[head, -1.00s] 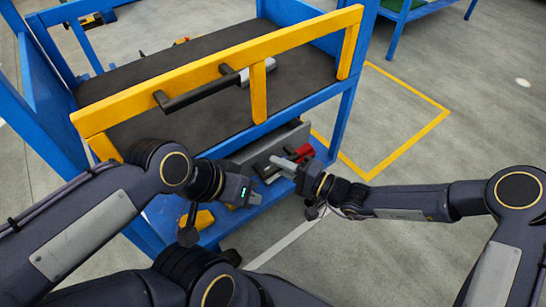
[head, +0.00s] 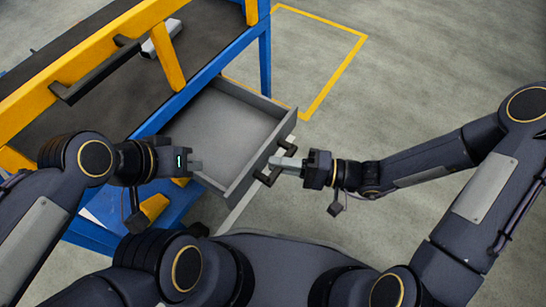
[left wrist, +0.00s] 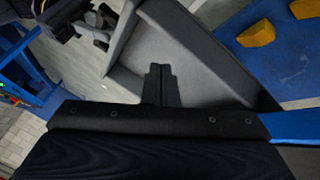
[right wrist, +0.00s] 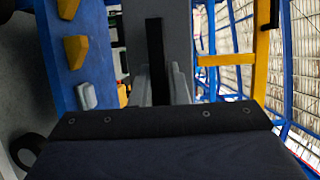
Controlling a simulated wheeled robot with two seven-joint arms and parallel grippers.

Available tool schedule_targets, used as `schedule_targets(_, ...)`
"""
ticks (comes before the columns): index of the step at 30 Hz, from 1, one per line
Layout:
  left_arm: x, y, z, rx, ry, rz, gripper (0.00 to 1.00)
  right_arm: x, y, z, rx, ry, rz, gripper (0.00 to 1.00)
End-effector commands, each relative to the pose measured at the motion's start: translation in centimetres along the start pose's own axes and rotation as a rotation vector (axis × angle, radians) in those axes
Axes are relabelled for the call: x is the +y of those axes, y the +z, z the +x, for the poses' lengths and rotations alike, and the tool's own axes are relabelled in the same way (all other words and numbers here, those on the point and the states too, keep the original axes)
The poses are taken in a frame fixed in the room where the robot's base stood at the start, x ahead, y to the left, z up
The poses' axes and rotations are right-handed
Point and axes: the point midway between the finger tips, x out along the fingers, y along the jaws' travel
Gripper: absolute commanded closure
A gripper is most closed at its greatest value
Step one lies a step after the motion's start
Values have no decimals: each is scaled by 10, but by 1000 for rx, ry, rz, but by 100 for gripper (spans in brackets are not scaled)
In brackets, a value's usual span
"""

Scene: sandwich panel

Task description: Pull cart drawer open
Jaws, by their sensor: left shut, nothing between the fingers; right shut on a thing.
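The grey cart drawer (head: 222,127) stands pulled out of the blue and yellow cart (head: 190,92), and its inside looks empty. A dark handle (head: 268,166) is on its front panel. My right gripper (head: 278,162) is shut on the handle. In the right wrist view the dark handle bar (right wrist: 156,60) passes between the fingers (right wrist: 162,82). My left gripper (head: 196,164) is shut and empty, beside the drawer's near side. In the left wrist view its closed fingers (left wrist: 160,82) show in front of the drawer (left wrist: 190,55).
A yellow rail with a black push handle (head: 95,75) runs along the cart's upper shelf. Yellow blocks (left wrist: 255,33) sit on the blue lower shelf (left wrist: 300,60). Open floor lies to the right, with a yellow line (head: 335,80) marked on it.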

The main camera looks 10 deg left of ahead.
Motion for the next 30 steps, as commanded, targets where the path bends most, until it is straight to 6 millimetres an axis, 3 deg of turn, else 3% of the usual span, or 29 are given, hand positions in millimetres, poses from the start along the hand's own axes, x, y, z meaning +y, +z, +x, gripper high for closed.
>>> schedule_targets(8,0,0,0,0,0,0,100,0,0,0,-1,1,-1,100)
schedule_targets(9,0,0,0,0,0,0,100,0,0,0,-1,1,-1,82)
schedule_targets(13,0,0,0,0,0,0,100,0,0,0,-1,1,-1,65)
schedule_targets(23,0,-1,-1,0,0,0,100,0,-1,-3,1,1,0,64)
schedule_targets(30,5,-5,-11,0,0,0,100,-2,-2,-38,6,3,-1,64)
